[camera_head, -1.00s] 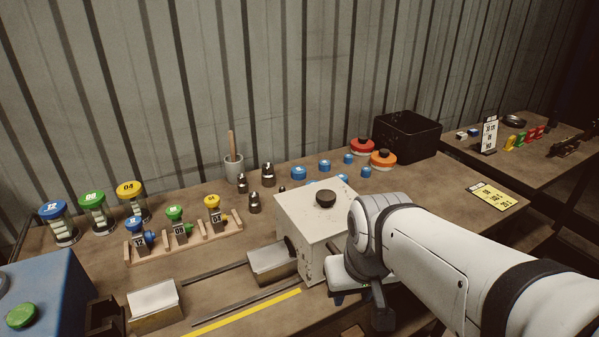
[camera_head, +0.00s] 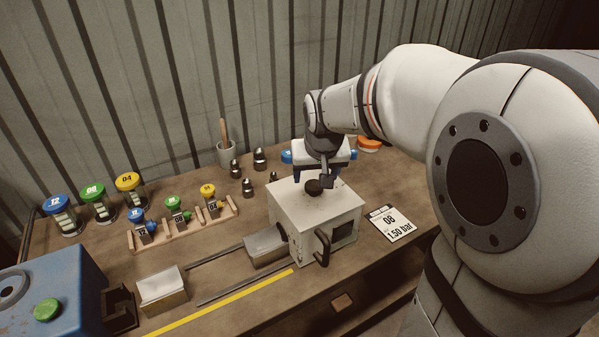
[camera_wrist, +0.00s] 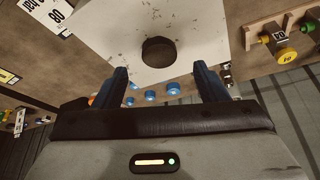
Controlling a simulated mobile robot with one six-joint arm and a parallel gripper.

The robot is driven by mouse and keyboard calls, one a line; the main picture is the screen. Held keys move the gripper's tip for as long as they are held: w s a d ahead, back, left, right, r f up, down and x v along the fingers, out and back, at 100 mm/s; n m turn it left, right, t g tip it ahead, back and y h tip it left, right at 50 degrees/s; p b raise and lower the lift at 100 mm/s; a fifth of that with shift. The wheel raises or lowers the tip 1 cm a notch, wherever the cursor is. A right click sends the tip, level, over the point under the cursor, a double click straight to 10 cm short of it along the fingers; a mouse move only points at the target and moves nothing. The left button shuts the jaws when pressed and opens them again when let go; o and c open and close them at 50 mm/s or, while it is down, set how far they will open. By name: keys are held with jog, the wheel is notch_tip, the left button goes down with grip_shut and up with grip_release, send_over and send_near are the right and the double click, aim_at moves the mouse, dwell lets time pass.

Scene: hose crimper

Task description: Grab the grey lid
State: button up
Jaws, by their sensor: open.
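The pale grey lid (camera_head: 346,199) lies flat on top of the light box (camera_head: 296,237) on the bench. A round dark knob (camera_head: 313,187) stands at its middle. The lid also fills the top of the wrist view (camera_wrist: 200,28), with its knob (camera_wrist: 158,51) just beyond my fingertips. My gripper (camera_head: 314,179) points down over the lid, close to the knob. In the wrist view my gripper (camera_wrist: 163,76) is open, one finger toward each side of the knob, nothing between them. Whether the fingers touch the knob cannot be told.
A card marked 08 and 1.50 bar (camera_head: 389,223) lies right of the box. Blue caps, metal fittings (camera_head: 260,160) and an orange lid (camera_head: 369,144) sit behind. A wooden rack (camera_head: 182,229) and jars stand left. A handle (camera_head: 323,248) projects from the box front.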

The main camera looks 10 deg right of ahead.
aim_at(314, 186)
jog(key=x, duration=0.2)
jog(key=p+x, duration=0.1)
jog(key=x, duration=0.1)
jog(key=shift+s+f, duration=0.15)
jog(key=shift+f, duration=0.2)
jog(key=shift+s, duration=0.1)
jog(key=c, duration=1.2)
